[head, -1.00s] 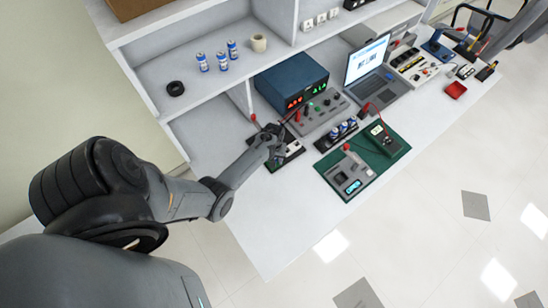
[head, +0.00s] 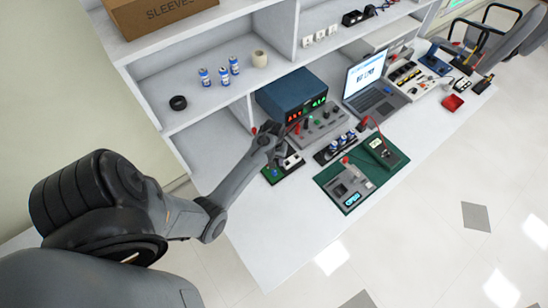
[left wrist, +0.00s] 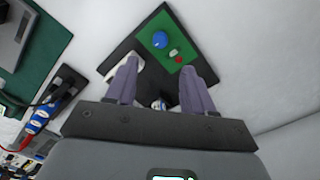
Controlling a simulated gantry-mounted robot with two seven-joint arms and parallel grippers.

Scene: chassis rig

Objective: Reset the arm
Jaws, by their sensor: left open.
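My left arm comes in from the left in the head view, and its gripper (head: 274,143) is over the small black board with a green panel (head: 270,174) on the table. In the left wrist view the two fingers of the gripper (left wrist: 160,85) are apart. Between and beyond them lies the black board with its green panel (left wrist: 158,36), a blue knob (left wrist: 159,40) and a small red part. A small white and blue item (left wrist: 159,104) shows between the finger bases, partly hidden by the gripper. My right gripper is not in view.
A green mat (head: 328,179) with a grey device and a meter lies right of the board. Batteries and a cup stand on the shelf. The table's front left is clear.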

